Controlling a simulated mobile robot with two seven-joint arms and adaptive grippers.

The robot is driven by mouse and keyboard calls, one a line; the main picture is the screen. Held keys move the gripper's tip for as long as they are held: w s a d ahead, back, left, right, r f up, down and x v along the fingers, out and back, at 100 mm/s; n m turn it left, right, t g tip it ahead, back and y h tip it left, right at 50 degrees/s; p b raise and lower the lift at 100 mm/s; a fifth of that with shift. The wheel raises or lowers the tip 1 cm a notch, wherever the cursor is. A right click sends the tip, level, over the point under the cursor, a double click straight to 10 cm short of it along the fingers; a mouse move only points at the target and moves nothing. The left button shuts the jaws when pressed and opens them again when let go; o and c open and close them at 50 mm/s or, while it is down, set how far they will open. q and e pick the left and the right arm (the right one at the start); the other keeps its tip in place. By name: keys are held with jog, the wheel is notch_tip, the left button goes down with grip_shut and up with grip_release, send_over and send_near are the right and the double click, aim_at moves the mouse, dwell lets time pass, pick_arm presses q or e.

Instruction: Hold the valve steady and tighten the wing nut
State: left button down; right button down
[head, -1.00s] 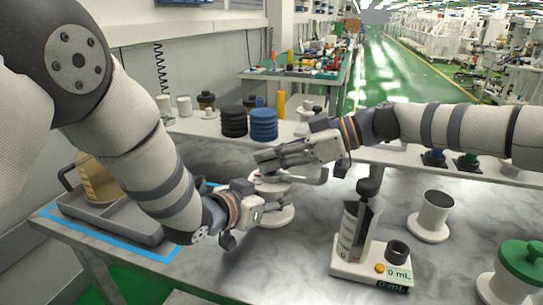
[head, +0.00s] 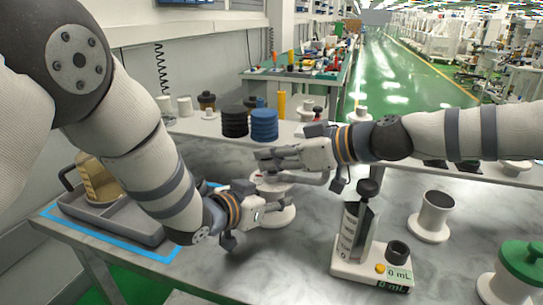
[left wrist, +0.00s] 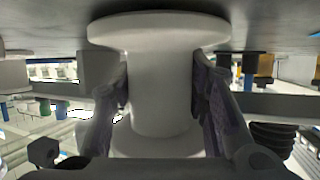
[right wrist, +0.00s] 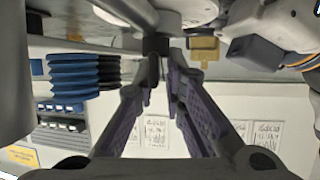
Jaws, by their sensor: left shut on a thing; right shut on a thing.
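The white valve (head: 280,215) stands upright on the grey marbled bench, with a round base flange and a spool-shaped body. My left gripper (head: 262,206) is shut on its body from the left. In the left wrist view the pale valve body (left wrist: 160,90) sits between the two purple-padded fingers. My right gripper (head: 268,160) is above the valve, coming from the right, and is shut on a small dark part, seemingly the wing nut (right wrist: 156,45), between its fingertips in the right wrist view. In the head view the fingers hide the wing nut.
A white dispenser with a 0 mL display (head: 370,265) stands right of the valve, with a white spool (head: 433,215) beyond it. A green-topped part (head: 522,262) is at the right edge. Black discs (head: 234,121) and blue discs (head: 264,125) are stacked behind. A grey tray (head: 110,220) lies left.

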pick_arm(q)
jog(key=shift+s+f, duration=0.1)
jog(key=shift+f, duration=0.15)
pick_arm(e)
jog(key=m+t+h, duration=0.3)
jog(key=shift+f+m, duration=0.15)
jog(key=shift+m, duration=0.15)
jog(key=m+t+h, duration=0.2)
jog(key=shift+m+h, duration=0.3)
jog(key=shift+m, duration=0.1)
pick_arm(q)
jog(key=shift+a, duration=0.15)
pick_arm(e)
jog(key=m+t+h, duration=0.1)
jog(key=m+h, duration=0.3)
jog(key=h, duration=0.1)
jog(key=shift+w+d+t, duration=0.15)
jog(key=shift+t, duration=0.25)
pick_arm(q)
jog(key=shift+a, duration=0.1)
pick_arm(e)
jog(key=shift+m+h, duration=0.8)
jog(key=shift+m, duration=0.2)
jog(key=shift+d, duration=0.1)
jog(key=c, duration=1.8)
grip_release()
